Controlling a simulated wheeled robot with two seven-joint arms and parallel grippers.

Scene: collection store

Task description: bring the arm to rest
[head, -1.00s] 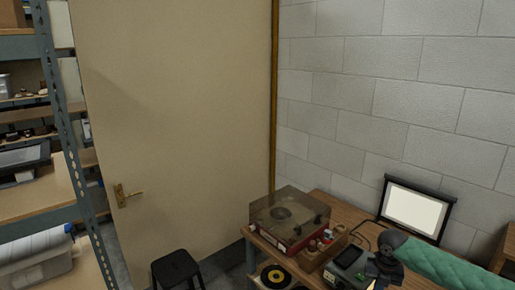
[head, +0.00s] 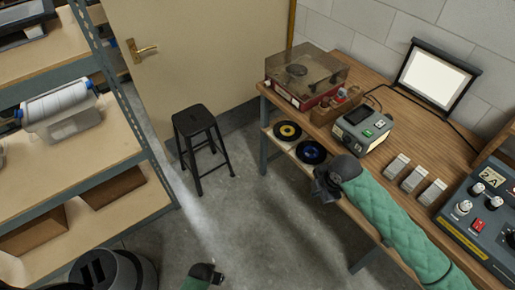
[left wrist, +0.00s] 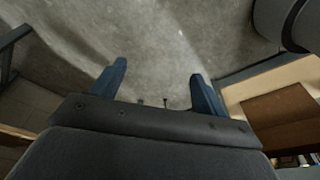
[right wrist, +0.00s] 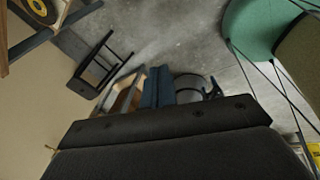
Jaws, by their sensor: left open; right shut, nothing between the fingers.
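My right arm, in a green quilted sleeve, comes in from the lower right of the head view. Its dark gripper (head: 326,187) is over the front edge of the wooden table (head: 415,122), near the lower shelf. In the right wrist view its blue fingers (right wrist: 158,88) are together with nothing between them. My left gripper (head: 208,273) shows only partly at the bottom of the head view, low over the floor. In the left wrist view its two blue fingers (left wrist: 158,86) stand apart, with bare floor beyond them.
The table carries a record player (head: 305,75), a grey device (head: 362,128), a lit panel (head: 436,75), several small pale blocks and a control box (head: 490,220). Records lie on its lower shelf. A black stool (head: 196,125) stands before the door. Shelving (head: 90,190) is left. Floor between is clear.

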